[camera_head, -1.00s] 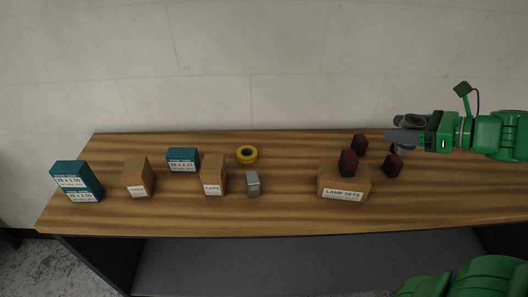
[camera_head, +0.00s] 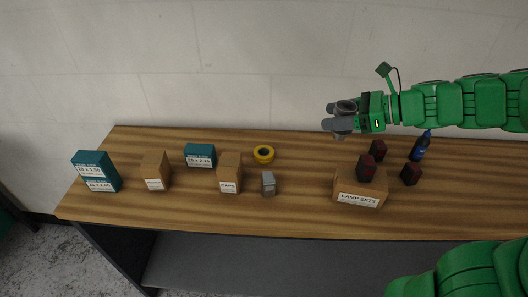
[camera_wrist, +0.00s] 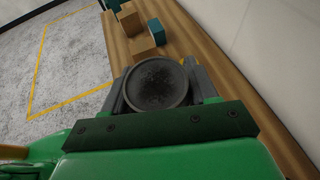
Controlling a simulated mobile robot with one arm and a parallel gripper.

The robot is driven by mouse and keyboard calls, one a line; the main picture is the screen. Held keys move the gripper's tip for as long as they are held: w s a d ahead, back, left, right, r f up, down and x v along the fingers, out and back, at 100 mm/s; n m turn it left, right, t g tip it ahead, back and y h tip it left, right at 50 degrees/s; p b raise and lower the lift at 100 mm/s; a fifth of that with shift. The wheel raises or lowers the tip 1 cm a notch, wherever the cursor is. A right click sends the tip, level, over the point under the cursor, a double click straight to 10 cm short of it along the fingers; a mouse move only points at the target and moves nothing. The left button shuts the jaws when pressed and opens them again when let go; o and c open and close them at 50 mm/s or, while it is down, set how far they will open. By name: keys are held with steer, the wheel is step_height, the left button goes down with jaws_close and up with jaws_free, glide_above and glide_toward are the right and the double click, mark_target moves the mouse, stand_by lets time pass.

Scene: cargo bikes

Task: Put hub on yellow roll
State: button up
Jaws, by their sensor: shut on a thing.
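The hub is a dark grey round part (camera_wrist: 157,84) held between the jaws of my gripper in the wrist view. In the head view my gripper (camera_head: 338,122) is shut on the hub (camera_head: 347,106), raised above the back of the bench. The yellow roll (camera_head: 264,154) lies flat on the bench, with a dark centre and nothing on top. My gripper is to the right of the roll and higher, well apart from it.
On the wooden bench (camera_head: 300,215), a grey block (camera_head: 268,183) and the CAPS box (camera_head: 229,172) stand in front of the roll. Teal boxes (camera_head: 200,155) are to its left. The LAMP SETS box (camera_head: 359,190), dark red blocks (camera_head: 411,174) and a blue bottle (camera_head: 421,146) are to the right.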

steer(key=a+n+g, duration=0.1)
steer(key=a, duration=0.4)
steer(key=a+n+g, duration=0.1)
steer(key=a, duration=0.4)
steer(key=s+a+n+g, duration=0.1)
steer(key=a+g, duration=0.1)
steer(key=a, duration=0.3)
steer(key=shift+y, duration=0.4)
glide_above(259, 151)
steer(key=shift+s+f, duration=0.15)
steer(key=shift+f, duration=8.85)
steer(key=shift+f, duration=0.1)
steer(key=o, duration=1.2)
